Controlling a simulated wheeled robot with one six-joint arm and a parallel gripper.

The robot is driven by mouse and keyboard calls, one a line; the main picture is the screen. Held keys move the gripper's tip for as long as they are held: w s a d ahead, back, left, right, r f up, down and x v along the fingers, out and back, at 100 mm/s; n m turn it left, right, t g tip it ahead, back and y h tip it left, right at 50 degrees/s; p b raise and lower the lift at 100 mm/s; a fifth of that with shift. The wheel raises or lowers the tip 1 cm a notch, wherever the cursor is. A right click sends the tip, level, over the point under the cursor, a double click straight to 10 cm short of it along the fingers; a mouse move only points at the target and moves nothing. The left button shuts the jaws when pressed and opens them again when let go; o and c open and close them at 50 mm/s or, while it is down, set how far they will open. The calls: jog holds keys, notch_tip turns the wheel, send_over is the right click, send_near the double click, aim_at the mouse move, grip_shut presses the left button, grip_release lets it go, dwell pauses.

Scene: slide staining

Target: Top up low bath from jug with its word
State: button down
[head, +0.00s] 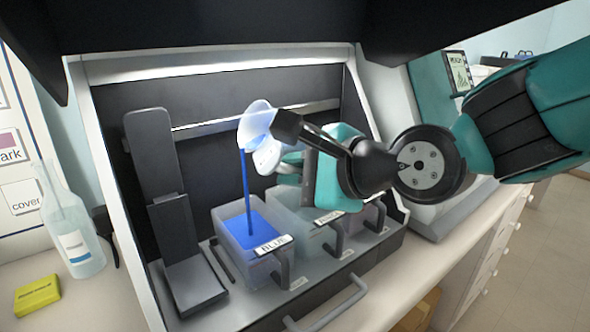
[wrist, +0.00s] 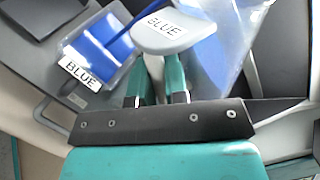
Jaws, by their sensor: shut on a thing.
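My gripper (head: 287,168) is shut on the jug (head: 257,122), a clear vessel with a white tag reading BLUE, which also shows in the wrist view (wrist: 232,55). The jug is tilted above the left bath, and a thin blue stream (head: 246,190) falls from it into that bath. The bath (head: 232,256) is a clear box with a front handle and a BLUE label. Blue liquid (head: 252,232) stands in it below the rim. In the wrist view the same BLUE bath (wrist: 112,78) lies left of my fingers (wrist: 157,88).
Other baths stand to the right in the tray, the middle one (head: 292,222) partly behind my gripper. A dark upright stand (head: 168,200) is left of the BLUE bath. A clear bottle (head: 72,225) and a yellow block (head: 37,295) sit outside the hood at left.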

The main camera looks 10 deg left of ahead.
dwell(0.4)
jog(key=shift+w+d+f+n, duration=0.1)
jog(key=shift+f+n, duration=0.05)
jog(key=shift+n, duration=0.25)
jog(key=shift+f+t+h, duration=0.1)
jog(key=shift+t+h, duration=0.2)
dwell(0.3)
jog(key=shift+f+n, duration=0.15)
jog(key=shift+n, duration=0.25)
jog(key=shift+f+b, duration=0.15)
jog(key=shift+b, duration=0.2)
jog(key=shift+w+d+f+n+t+h, duration=0.1)
jog(key=shift+f+n+t+h, duration=0.05)
jog(key=shift+n+t+h, duration=0.2)
dwell(0.8)
